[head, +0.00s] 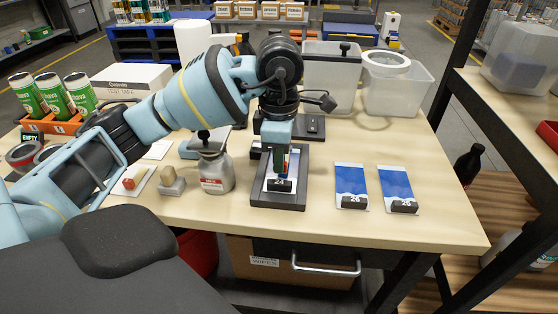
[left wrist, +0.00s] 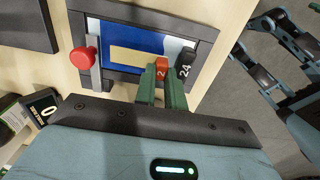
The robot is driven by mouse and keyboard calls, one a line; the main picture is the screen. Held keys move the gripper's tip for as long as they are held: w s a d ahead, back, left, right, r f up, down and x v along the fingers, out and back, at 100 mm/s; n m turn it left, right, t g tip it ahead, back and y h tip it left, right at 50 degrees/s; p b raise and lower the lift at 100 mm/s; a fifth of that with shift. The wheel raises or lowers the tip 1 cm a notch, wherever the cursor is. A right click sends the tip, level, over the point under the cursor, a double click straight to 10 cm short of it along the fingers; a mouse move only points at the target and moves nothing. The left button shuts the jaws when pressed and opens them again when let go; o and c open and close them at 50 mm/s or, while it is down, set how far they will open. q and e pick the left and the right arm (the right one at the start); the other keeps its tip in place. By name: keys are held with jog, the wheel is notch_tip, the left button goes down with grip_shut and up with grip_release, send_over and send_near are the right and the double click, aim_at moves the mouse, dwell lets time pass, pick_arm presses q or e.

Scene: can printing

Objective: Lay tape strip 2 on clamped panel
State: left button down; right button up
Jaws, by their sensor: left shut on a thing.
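My left gripper (head: 279,158) points down over the dark clamp frame (head: 257,196). In the left wrist view the left gripper (left wrist: 162,82) is shut on the orange tab (left wrist: 162,67) marked 2, at the end of a tan tape strip (left wrist: 135,56). The strip lies along the blue panel (left wrist: 118,35), seen from above; I cannot tell whether it touches the panel. The panel sits in the frame, with a red-knobbed clamp (left wrist: 84,60) at one end and a black block marked 24 (left wrist: 186,62) at the other. The right gripper is not in view.
A grey jar (head: 216,172) and a small stamp-like block (head: 171,184) stand to the left. Clear bins (head: 332,68) stand behind. The table's front right is clear.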

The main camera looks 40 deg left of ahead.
pick_arm(q)
jog(key=shift+f, duration=0.75)
jog(key=shift+f, duration=0.2)
jog(key=c, duration=1.8)
grip_release()
jog(key=shift+o, duration=0.2)
jog(key=shift+r, duration=0.15)
notch_tip(320, 180, up, 12)
jog(key=p, duration=0.2)
